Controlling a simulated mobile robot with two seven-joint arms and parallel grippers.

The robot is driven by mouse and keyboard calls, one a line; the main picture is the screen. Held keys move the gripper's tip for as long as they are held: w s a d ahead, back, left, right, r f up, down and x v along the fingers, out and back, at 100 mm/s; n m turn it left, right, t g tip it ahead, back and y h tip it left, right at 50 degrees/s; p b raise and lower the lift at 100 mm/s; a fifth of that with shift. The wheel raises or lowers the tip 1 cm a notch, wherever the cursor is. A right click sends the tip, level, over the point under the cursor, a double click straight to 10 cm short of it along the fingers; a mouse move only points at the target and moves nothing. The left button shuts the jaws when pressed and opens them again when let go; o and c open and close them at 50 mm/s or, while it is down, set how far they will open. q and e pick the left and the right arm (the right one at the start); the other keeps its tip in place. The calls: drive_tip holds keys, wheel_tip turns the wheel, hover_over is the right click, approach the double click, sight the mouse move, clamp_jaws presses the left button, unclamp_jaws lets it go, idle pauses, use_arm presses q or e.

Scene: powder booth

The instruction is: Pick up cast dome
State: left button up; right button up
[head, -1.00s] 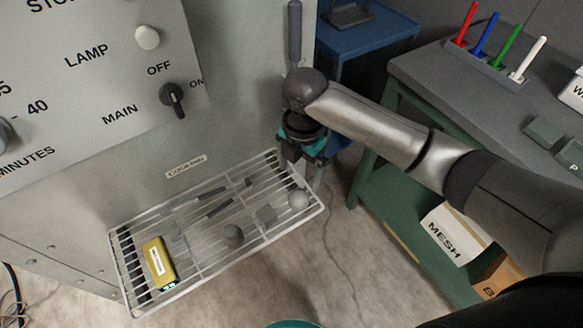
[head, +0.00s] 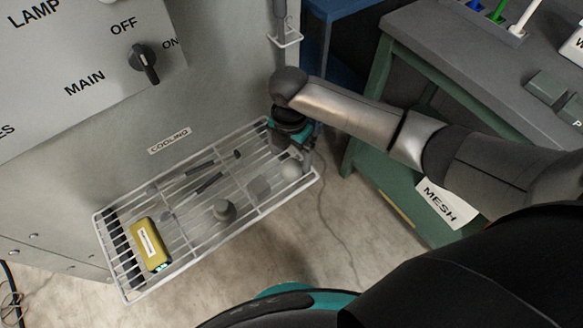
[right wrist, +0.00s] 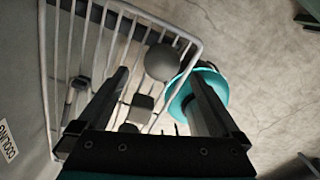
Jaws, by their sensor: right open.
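The cast dome (head: 291,169), a rounded pale grey piece, sits near the right end of the wire cooling rack. In the right wrist view the dome (right wrist: 161,62) lies between the lines of the two fingers, a little past their tips. My right gripper (head: 298,150) is over the rack's right end, just behind the dome in the head view. Its fingers (right wrist: 158,78) are spread wide with nothing between them in grip. The gripper body partly hides its fingertips in the head view. My left gripper is not in view.
The wire rack (head: 108,226) juts from the grey oven panel. It also holds a yellow box (head: 150,245), a grey knobbed piece (head: 224,211), a small block (head: 259,187) and dark slim pieces. A green bench (head: 420,60) stands at the right.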

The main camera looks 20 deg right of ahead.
sight(291, 164)
wheel_tip(291, 164, down, 4)
drive_tip(key=shift+s+d+f+b, duration=0.1)
drive_tip(key=shift+d+b, duration=0.05)
drive_tip(key=shift+b, duration=0.65)
drive_tip(key=shift+f, duration=0.3)
drive_tip(key=shift+c, duration=0.2)
drive_tip(key=c, duration=0.9)
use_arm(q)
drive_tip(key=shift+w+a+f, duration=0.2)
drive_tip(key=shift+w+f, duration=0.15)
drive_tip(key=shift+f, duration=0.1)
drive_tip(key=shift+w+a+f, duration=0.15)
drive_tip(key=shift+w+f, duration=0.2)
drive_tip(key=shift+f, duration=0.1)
use_arm(e)
drive_tip(key=shift+r, duration=0.1)
clamp_jaws()
